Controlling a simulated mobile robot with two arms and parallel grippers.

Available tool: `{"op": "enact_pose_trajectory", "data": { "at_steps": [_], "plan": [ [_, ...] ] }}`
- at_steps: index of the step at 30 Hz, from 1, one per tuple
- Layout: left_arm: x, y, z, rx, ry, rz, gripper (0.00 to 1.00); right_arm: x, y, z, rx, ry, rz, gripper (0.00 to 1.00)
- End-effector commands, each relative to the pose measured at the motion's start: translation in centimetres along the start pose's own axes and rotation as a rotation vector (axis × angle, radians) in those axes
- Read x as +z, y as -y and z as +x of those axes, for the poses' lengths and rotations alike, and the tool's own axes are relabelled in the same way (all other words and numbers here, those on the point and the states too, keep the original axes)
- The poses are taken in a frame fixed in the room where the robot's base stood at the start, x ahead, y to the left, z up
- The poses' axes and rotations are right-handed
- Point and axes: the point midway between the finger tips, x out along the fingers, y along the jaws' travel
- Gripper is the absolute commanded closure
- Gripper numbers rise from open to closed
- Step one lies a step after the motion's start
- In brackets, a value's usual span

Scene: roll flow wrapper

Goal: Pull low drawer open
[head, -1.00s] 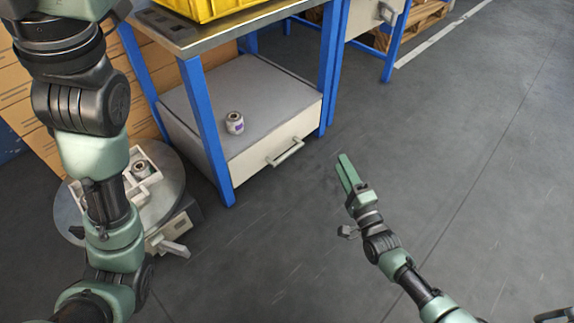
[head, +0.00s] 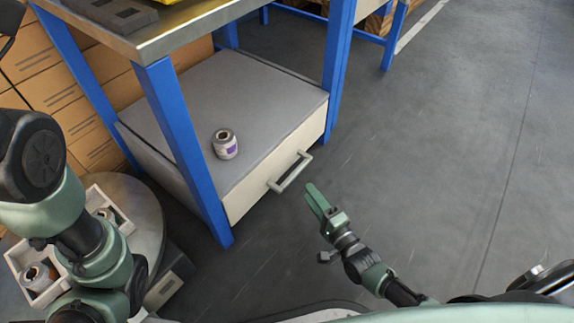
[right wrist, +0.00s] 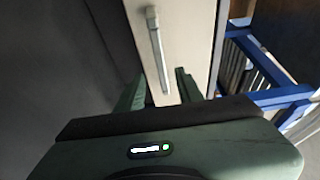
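The low drawer (head: 258,190) is a pale front under the grey-topped cabinet (head: 250,85) inside the blue-legged bench. It looks shut. Its bar handle (head: 290,172) sticks out from the front. My right gripper (head: 313,197) is just in front of and to the right of the handle, apart from it in the head view. In the right wrist view its fingers (right wrist: 160,92) are spread, with the handle (right wrist: 156,50) ahead between them and the drawer front (right wrist: 185,45) behind it. My left arm is at the left of the head view; its gripper does not show.
A blue bench leg (head: 182,150) is left of the drawer front. A white tray (head: 110,203) with rolls is on a round metal surface (head: 148,210) at lower left. The floor right of the drawer is clear.

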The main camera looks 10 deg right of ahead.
Motion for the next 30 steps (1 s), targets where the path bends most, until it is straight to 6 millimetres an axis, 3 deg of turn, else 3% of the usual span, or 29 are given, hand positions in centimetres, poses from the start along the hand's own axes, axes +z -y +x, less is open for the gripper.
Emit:
{"op": "enact_pose_trajectory", "data": {
  "at_steps": [4,16,28,30],
  "plan": [
    [-0.4,-0.2,-0.7,-0.001,-0.003,-0.001,0.60,0.0,-0.3,1.0,0.000,0.000,0.000,0.64],
    [-1.4,-0.8,-3.9,0.000,-0.002,0.000,0.60,0.0,-0.3,6.9,-0.002,0.000,0.001,0.64],
    [-1.5,-0.9,-4.0,0.000,-0.002,0.000,0.60,0.0,-0.1,7.8,0.001,0.000,0.000,0.64],
    [-1.5,-0.9,-4.0,0.000,-0.003,0.000,0.60,0.0,-0.1,7.8,0.001,0.000,0.000,0.83]
  ]
}}
